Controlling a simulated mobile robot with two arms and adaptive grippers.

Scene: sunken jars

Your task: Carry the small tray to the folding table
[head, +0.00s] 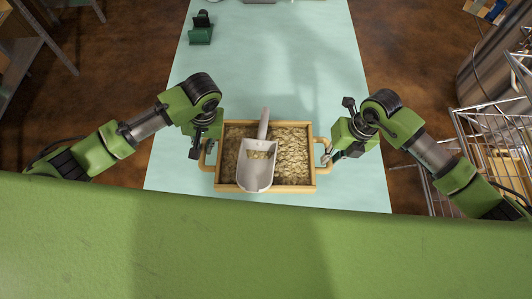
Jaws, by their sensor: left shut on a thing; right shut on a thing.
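The small tray (222,184) is a wooden, rectangular tray with a loop handle at each end. It is filled with a tan, flaky material, and a pale metal scoop (257,177) lies on top. The tray is over the near part of a pale blue-green table top (280,75); I cannot tell whether it touches that surface. My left gripper (208,150) is shut on the tray's left handle. My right gripper (329,154) is shut on its right handle. The fingers are partly hidden by the wrists. I cannot tell whether the pale top is the folding table.
A dark green object (201,29) stands at the table's far left. A wire rack (490,140) and a large metal drum (492,65) are at the right. A shelf frame (38,35) is at the upper left. The middle of the table is clear.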

